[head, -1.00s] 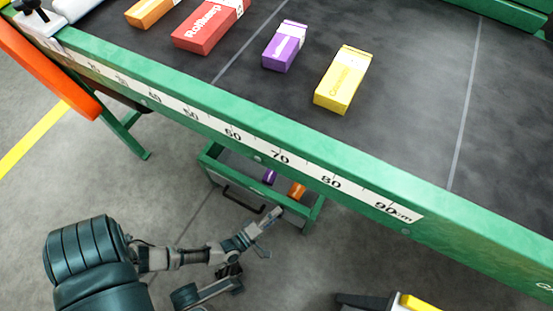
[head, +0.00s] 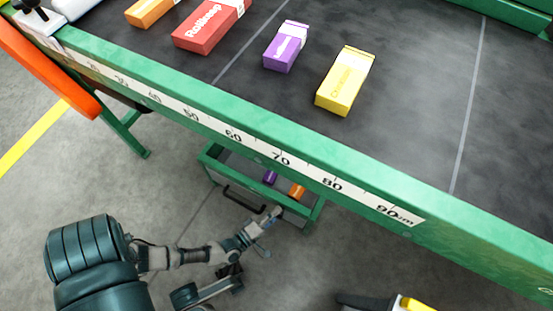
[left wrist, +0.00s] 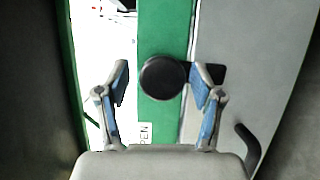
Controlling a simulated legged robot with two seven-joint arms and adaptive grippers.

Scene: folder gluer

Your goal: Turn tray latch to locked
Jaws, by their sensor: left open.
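The tray (head: 211,170) is a green-edged drawer under the conveyor table, with a black bar handle (head: 245,200) on its front. In the left wrist view, a round black knob (left wrist: 163,78), seemingly the tray latch, sits on the green edge. A black piece (left wrist: 216,73) shows right of it, partly behind a finger. My left gripper (left wrist: 162,85) is open, with a blue-padded finger on each side of the knob; I cannot tell whether they touch it. In the head view my left gripper (head: 266,220) is at the tray's front edge and hides the knob.
A purple item (head: 270,177) and an orange item (head: 297,191) lie in the tray. Above it runs the green table rail (head: 150,98) with a ruler strip. Several boxes, including a yellow one (head: 344,80), stand on the dark belt.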

